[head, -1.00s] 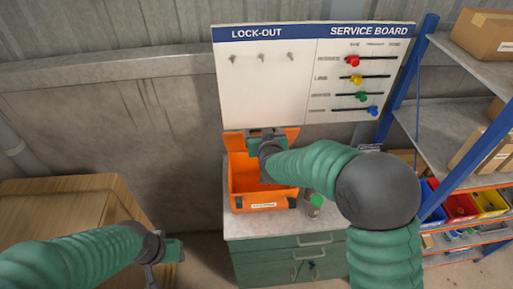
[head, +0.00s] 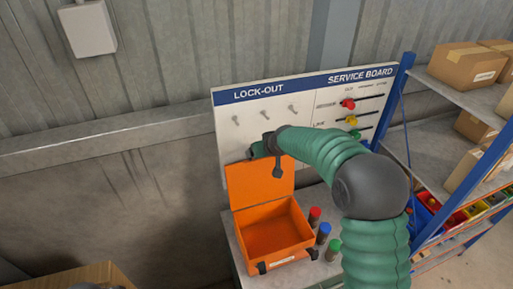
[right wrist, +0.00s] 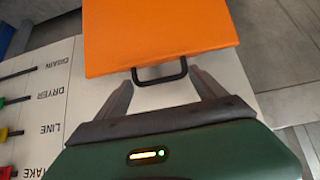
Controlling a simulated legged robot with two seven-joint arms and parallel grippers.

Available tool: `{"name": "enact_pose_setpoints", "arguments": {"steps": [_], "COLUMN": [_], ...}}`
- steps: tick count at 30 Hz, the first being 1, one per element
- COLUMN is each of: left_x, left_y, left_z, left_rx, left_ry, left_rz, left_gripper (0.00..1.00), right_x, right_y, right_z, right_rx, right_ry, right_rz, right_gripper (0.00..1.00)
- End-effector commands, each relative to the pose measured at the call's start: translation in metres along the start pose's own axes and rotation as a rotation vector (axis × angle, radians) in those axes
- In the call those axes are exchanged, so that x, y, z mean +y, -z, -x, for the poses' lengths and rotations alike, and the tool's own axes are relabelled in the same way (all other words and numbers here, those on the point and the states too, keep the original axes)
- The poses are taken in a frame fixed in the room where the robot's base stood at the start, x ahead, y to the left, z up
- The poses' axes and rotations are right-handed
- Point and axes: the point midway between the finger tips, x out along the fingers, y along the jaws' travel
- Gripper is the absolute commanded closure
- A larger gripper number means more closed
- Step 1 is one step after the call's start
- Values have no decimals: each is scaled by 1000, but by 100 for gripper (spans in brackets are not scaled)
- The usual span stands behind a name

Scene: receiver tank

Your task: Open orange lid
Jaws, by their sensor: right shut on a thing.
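The orange case (head: 272,232) stands on the grey bench top. Its orange lid (head: 260,187) is swung up and stands roughly upright at the back, showing the empty inside. In the right wrist view the lid (right wrist: 160,32) fills the upper middle, with a black handle (right wrist: 160,81) at its edge. My left gripper is not in view.
Red (head: 315,216), blue (head: 323,233) and green (head: 333,249) capped items stand right of the case. The lock-out and service board (head: 262,115) stands close behind the lid. A blue-framed shelf (head: 440,150) with cartons is at the right.

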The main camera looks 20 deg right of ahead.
Motion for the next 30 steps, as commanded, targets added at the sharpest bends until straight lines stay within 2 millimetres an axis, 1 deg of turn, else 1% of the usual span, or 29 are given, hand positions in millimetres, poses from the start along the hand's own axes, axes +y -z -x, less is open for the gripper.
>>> {"name": "enact_pose_setpoints", "arguments": {"steps": [1, 12, 13, 14, 15, 22, 25, 29, 30], "left_x": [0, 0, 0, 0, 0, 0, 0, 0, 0], "left_y": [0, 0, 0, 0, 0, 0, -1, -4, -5], "left_z": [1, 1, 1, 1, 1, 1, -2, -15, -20], "left_rx": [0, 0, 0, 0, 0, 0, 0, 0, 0], "left_ry": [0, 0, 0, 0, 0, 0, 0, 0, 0], "left_rz": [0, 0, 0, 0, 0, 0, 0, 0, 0], "left_gripper": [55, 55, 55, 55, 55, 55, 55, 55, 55], "right_x": [0, 0, 0, 0, 0, 0, 0, 0, 0], "right_y": [3, 4, 4, 4, 4, 2, 1, 0, 0], "right_z": [1, -2, -2, -2, -2, -2, 2, 21, 30], "right_rx": [3, -1, -1, -1, -1, -4, -4, -1, 2], "right_ry": [-1, 0, 0, 0, 0, 1, 1, 1, 0], "right_rz": [0, 0, 0, 0, 0, 0, 0, 0, 0], "right_gripper": [93, 93, 18, 14, 11, 11, 11, 11, 11]}}
